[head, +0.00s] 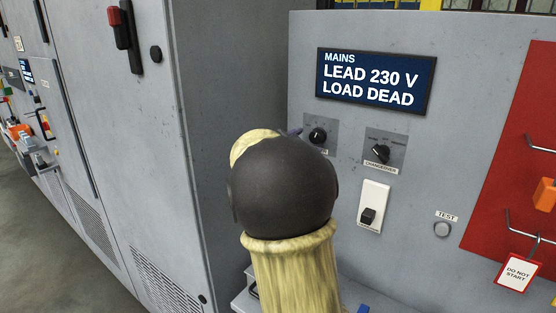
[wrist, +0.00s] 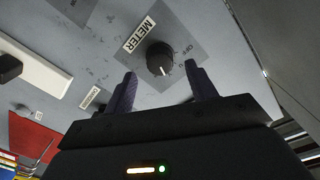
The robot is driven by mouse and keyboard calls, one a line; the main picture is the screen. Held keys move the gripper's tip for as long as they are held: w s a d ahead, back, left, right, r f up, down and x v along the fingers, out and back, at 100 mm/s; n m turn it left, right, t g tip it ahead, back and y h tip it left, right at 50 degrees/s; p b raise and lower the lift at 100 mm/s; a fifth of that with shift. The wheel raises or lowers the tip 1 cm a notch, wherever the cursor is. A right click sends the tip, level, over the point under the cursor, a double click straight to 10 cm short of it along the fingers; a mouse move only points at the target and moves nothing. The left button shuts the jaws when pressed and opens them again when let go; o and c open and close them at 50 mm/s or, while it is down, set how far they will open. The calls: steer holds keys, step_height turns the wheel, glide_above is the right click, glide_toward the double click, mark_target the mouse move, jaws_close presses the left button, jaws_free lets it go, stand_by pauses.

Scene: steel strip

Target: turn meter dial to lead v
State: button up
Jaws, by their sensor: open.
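The meter dial (wrist: 160,60) is a round black knob with a white pointer mark on a grey plate. In the wrist view its METER label (wrist: 139,36) and an OFF marking show beside it. My gripper (wrist: 162,88) is open, its two dark fingers close to the dial, one to each side of it and a little below it in the picture. I cannot tell whether they touch it. In the head view the dial (head: 318,136) is partly visible past my arm, which hides most of its label and my gripper. The display (head: 375,80) reads MAINS, LEAD 230 V, LOAD DEAD.
A changeover knob (head: 381,153) is right of the dial, with a white switch plate (head: 372,206) below it. A test button (head: 443,229) and a red board (head: 515,165) with a DO NOT START tag (head: 517,272) are further right. A grey cabinet (head: 110,130) stands left.

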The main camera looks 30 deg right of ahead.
steer(key=b+v, duration=0.2)
steer(key=v, duration=1.2)
steer(key=shift+w+a, duration=0.1)
steer(key=w+a+f+n+t+y, duration=0.5)
steer(key=a+f+n+t+y, duration=0.1)
steer(key=a+f+n+y, duration=0.7)
steer(key=s+a+f+n+g+y, duration=0.3)
steer(key=s+f+n+g, duration=0.4)
steer(key=s+f, duration=1)
steer(key=s+g, duration=0.2)
steer(key=shift+s+a+f+g, duration=0.15)
steer(key=shift+a+f+g, duration=0.15)
steer(key=shift+a+g, duration=0.1)
